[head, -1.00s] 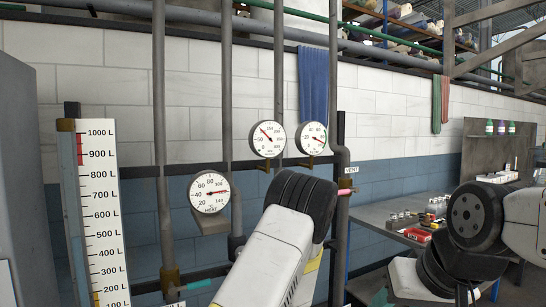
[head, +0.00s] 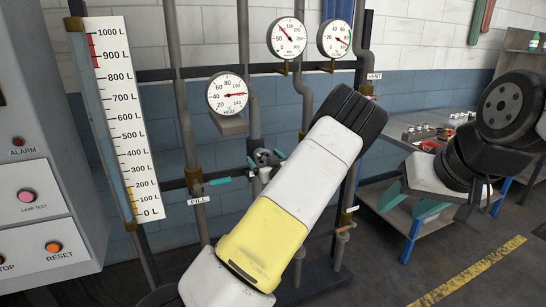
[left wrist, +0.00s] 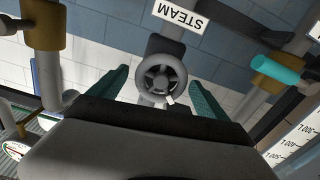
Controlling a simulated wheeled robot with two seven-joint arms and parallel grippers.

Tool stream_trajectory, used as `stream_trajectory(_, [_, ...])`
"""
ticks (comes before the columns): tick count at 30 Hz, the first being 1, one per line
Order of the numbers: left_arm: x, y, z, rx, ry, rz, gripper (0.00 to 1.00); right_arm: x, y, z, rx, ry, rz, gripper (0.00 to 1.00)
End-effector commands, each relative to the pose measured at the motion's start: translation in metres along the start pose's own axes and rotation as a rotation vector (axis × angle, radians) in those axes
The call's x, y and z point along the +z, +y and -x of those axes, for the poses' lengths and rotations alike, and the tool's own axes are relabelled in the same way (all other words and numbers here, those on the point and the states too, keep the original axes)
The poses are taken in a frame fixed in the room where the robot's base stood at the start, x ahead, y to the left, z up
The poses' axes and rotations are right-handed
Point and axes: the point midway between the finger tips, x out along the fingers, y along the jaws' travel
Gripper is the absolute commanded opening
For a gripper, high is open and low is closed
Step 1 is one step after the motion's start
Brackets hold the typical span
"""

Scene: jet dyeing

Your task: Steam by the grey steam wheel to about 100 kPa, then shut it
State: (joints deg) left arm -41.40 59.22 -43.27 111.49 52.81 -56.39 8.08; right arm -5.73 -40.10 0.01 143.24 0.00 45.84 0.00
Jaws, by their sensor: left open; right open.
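The grey steam wheel (left wrist: 160,78) shows in the left wrist view below an upside-down STEAM label (left wrist: 182,15). My left gripper (left wrist: 158,80) is open, with a teal finger on each side of the wheel; I cannot tell whether they touch it. In the head view my left gripper (head: 265,158) is at the pipes, largely hidden by my arm. Of the dials, the HEAT gauge (head: 228,93) has its needle pointing right; the middle gauge (head: 286,38) points up-left; the right gauge (head: 335,38) points down-right. My right gripper (head: 410,203) is open and empty near the bench.
A teal lever (head: 218,182) sits by the FILL label (head: 198,201). A litre scale (head: 122,115) and a control cabinet (head: 32,190) stand at left. A bench (head: 400,155) with small items stands at right. The floor in front of it is clear.

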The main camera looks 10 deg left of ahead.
Motion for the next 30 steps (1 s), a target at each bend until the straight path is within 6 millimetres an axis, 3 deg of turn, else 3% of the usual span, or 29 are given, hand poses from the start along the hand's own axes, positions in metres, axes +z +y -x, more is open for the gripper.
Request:
stream_trajectory(4, [0.0000, -0.0003, -0.0113, 0.000, 0.001, -0.001, 0.87, 0.0000, 0.0000, 0.0000, 0.000, 0.000, 0.000, 0.52])
stream_trajectory(12, [0.0000, -0.0003, -0.0130, 0.000, 0.000, 0.000, 0.87, 0.0000, 0.0000, 0.0000, 0.000, 0.000, 0.000, 0.52])
stream_trajectory(22, [0.0000, -0.0003, -0.0128, 0.000, 0.000, 0.000, 0.25, 0.0000, 0.0000, 0.0000, 0.000, 0.000, 0.000, 0.52])
stream_trajectory(30, [-0.0001, 0.0000, -0.0127, 0.000, 0.000, -0.032, 0.25, 0.0000, 0.0000, 0.0000, 0.000, 0.000, 0.000, 0.52])
